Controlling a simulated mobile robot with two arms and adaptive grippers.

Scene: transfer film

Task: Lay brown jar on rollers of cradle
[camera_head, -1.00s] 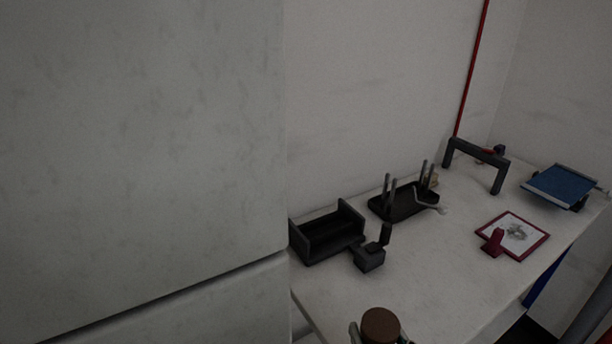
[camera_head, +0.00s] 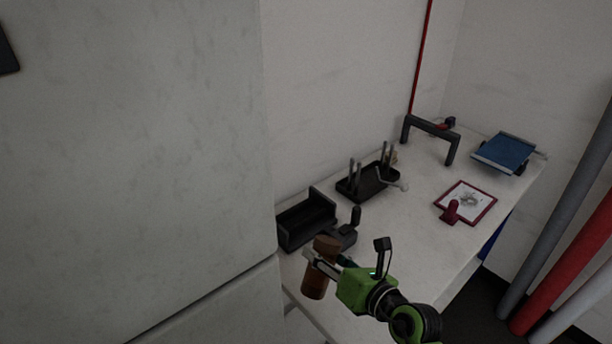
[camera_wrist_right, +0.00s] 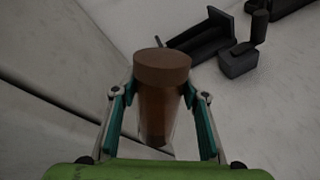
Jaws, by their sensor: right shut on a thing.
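The brown jar (camera_head: 314,284), with a darker brown lid, is held roughly upright with a slight tilt in my green right gripper (camera_head: 322,262). In the right wrist view the jar (camera_wrist_right: 158,110) sits between the two teal-padded fingers, which are shut on it. The jar is by the bench's near left end, apart from the things standing there. A black open holder with raised end walls (camera_head: 305,222) stands just behind it. A black tray with upright metal posts and a crank (camera_head: 368,186) stands farther back. I cannot make out rollers clearly on either. My left gripper is not in view.
A small black block with a knob (camera_head: 343,235) stands beside the holder. A red-framed board (camera_head: 480,211), a dark arch (camera_head: 432,128) and a blue-topped stand (camera_head: 504,152) are farther right. A pale cabinet (camera_head: 130,150) walls the left. The bench's front middle (camera_head: 410,245) is clear.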

